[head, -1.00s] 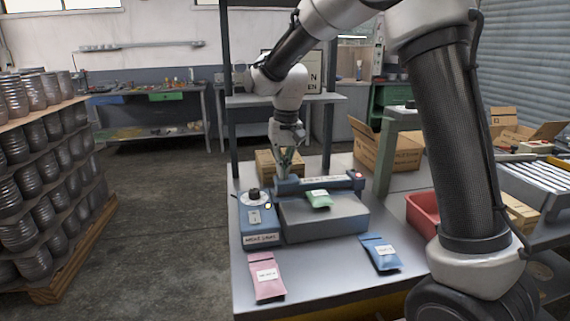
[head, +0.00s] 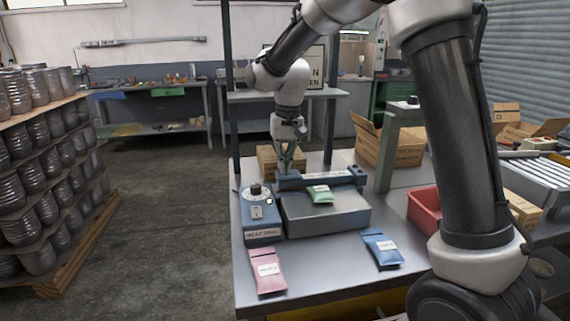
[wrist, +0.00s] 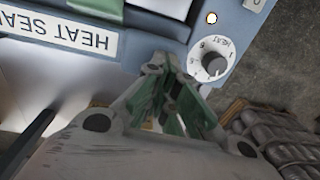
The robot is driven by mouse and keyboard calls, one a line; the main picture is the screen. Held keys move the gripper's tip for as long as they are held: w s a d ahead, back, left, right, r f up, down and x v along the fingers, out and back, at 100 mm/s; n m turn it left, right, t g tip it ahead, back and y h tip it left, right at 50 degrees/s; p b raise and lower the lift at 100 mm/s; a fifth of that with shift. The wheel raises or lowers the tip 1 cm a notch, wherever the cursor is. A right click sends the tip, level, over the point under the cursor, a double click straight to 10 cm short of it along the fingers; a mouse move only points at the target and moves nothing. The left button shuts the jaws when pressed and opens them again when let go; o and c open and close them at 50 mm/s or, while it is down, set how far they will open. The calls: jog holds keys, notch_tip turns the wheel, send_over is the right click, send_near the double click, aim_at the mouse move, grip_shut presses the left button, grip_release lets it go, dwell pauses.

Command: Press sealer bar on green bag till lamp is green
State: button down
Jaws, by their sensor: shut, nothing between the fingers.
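The heat sealer (head: 325,215) is a grey-blue bench unit with a blue sealer bar (head: 318,180) across its back. The green bag (head: 320,194) lies on its top, with its back end at the bar. The bar's label and a green edge of the bag (wrist: 95,8) show in the wrist view. The small round lamp (wrist: 211,18) beside the heat dial (wrist: 215,63) looks whitish, not green. My gripper (head: 285,168) is shut and empty, pointing down at the bar's left end. I cannot tell whether its fingertips touch the bar.
A pink bag (head: 267,271) and a blue bag (head: 382,248) lie on the bench in front. A red bin (head: 425,208) stands at right. Cardboard boxes (head: 395,145) and a shelf post (head: 328,120) stand behind. Stacked dark pots (head: 35,175) are at far left.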

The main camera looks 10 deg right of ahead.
jog(key=shift+s+a+f, duration=0.2)
jog(key=shift+s+f, duration=0.05)
jog(key=shift+f, duration=0.35)
dwell(0.3)
notch_tip(320, 180, up, 15)
jog(key=shift+w+d, duration=0.25)
jog(key=shift+r, duration=0.1)
jog(key=s+d+r+t, duration=0.2)
jog(key=s+d, duration=1.1)
jog(key=s, duration=0.1)
jog(key=s+d+f+t, duration=0.1)
jog(key=s+d+f, duration=0.2)
jog(key=s, duration=0.4)
jog(key=s+d+f+t, duration=0.1)
jog(key=s+d+f, duration=0.3)
jog(key=s, duration=0.4)
jog(key=shift+f+h, duration=0.25)
jog(key=shift+h, duration=0.15)
